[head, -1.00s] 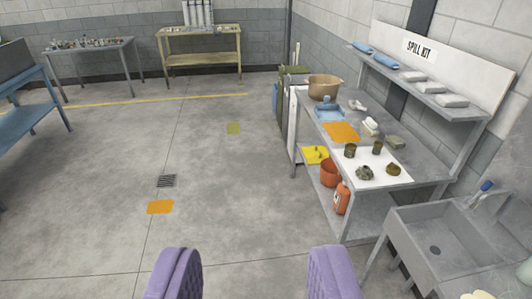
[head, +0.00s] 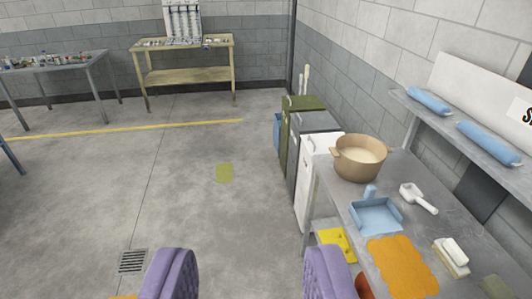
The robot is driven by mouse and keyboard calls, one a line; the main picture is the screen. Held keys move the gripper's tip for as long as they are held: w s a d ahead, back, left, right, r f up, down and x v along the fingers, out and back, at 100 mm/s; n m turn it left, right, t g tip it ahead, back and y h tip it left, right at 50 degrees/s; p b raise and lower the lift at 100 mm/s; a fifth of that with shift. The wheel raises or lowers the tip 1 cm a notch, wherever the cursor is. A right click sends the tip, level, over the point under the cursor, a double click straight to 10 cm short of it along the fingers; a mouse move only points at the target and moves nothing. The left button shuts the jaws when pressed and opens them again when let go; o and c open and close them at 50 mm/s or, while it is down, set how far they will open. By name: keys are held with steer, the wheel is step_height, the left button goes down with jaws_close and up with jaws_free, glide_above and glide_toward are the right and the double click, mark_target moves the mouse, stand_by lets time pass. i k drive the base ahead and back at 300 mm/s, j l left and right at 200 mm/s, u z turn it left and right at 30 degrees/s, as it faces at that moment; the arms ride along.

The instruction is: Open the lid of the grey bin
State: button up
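The grey bin (head: 302,165) stands against the right wall, between an olive green bin (head: 284,140) and a white bin (head: 304,190). Its dark grey lid (head: 314,122) looks closed, and part of its body is hidden by the white bin. My gripper (head: 238,283) shows at the bottom edge with two purple fingers spread wide apart. It is open with nothing between the fingers, over bare floor, well short of the bins.
A metal workbench (head: 443,224) at right holds a tan pot (head: 360,157), a blue dustpan (head: 375,213), a white scoop (head: 419,198) and an orange cloth (head: 401,267). A yellow table (head: 185,75) stands at the back.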

mark_target(316, 121)
steer(key=i, duration=2.75)
steer(key=i+z, duration=0.1)
steer(key=i, duration=0.45)
steer(key=i+j+z, duration=0.1)
steer(key=i, duration=0.4)
steer(key=i+j+z, duration=0.15)
steer(key=i, duration=0.35)
steer(key=i+j+z, duration=0.1)
steer(key=i, duration=0.45)
steer(key=j, duration=0.1)
